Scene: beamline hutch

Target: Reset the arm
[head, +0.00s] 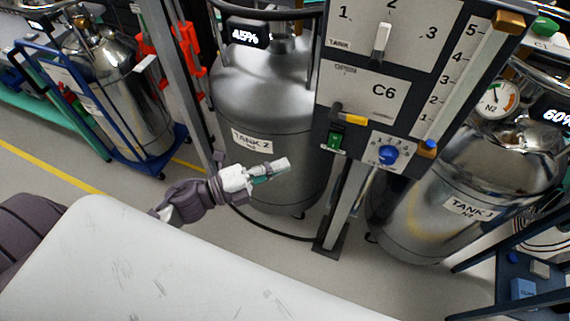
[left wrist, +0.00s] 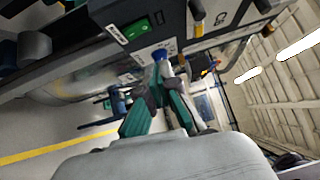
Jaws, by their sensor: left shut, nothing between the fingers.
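My left arm comes in from the left in the head view, and its white and teal gripper (head: 272,169) is shut and empty. It appears in front of the lower body of TANK Z (head: 265,115), below and left of the control panel (head: 365,112). In the left wrist view the same gripper (left wrist: 160,88) shows its teal and grey fingers, with the panel's blue knob (left wrist: 160,54) and green switch (left wrist: 139,27) beyond them. My right gripper is in neither view.
The panel stands on a post (head: 345,205) with a dark foot. TANK J (head: 455,190) stands at the right. Another steel tank (head: 125,95) sits in a blue frame at the left. A yellow line (head: 60,170) crosses the grey floor. A dark cable lies near the post.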

